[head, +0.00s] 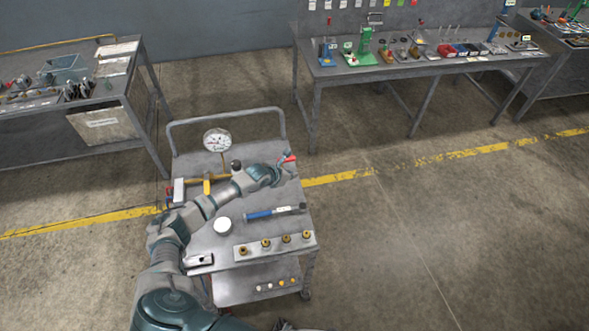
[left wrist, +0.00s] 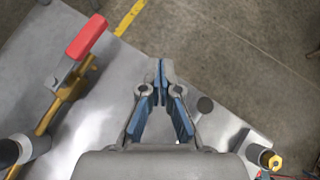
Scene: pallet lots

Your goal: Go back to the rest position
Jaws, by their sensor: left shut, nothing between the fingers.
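My left gripper (head: 276,174) is over the back right part of the grey cart (head: 210,240), with its arm reaching across the cart from the lower left. In the left wrist view its blue-padded fingers (left wrist: 160,72) meet at the tips, with nothing between them. A red-handled yellow clamp (left wrist: 70,85) is left of the fingers in that view; its red handle (head: 287,160) shows beside the gripper in the head view. A dark piece (head: 285,325) at the bottom edge may be my right gripper, but it is mostly cut off.
The cart carries a dial gauge (head: 217,140), a white round piece (head: 222,226), a blue-handled tool (head: 274,212) and a block with several brass fittings (head: 274,246). Benches stand at the left (head: 130,88) and at the back (head: 420,68). The floor at right is clear.

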